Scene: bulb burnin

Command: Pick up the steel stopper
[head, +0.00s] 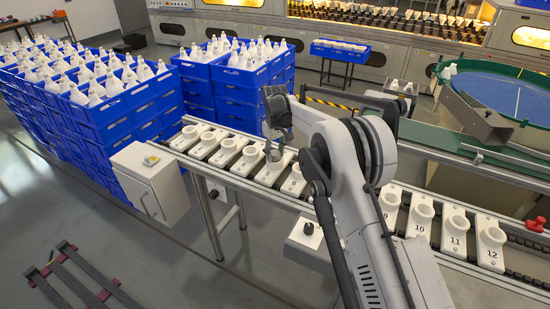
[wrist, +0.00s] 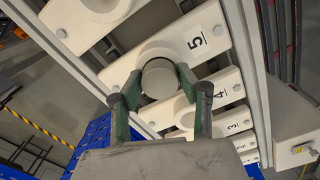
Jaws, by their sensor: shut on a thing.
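The steel stopper (wrist: 159,80) shows in the wrist view as a grey round piece at the socket of the white holder numbered 5 (wrist: 208,37). The two green-padded fingers of my gripper (wrist: 155,88) are closed on its sides. In the head view my gripper (head: 272,143) points down over holder 5 (head: 268,173), and the stopper (head: 274,155) shows small and grey below it. I cannot tell whether the stopper is seated in the socket or just above it.
Numbered holders stand in a row on the conveyor, including holder 4 (wrist: 223,87) close beside and holder 11 (head: 456,226) to the right. Blue crates (head: 135,105) of bulbs are stacked at the left. A grey control box (head: 150,181) stands in front of the conveyor.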

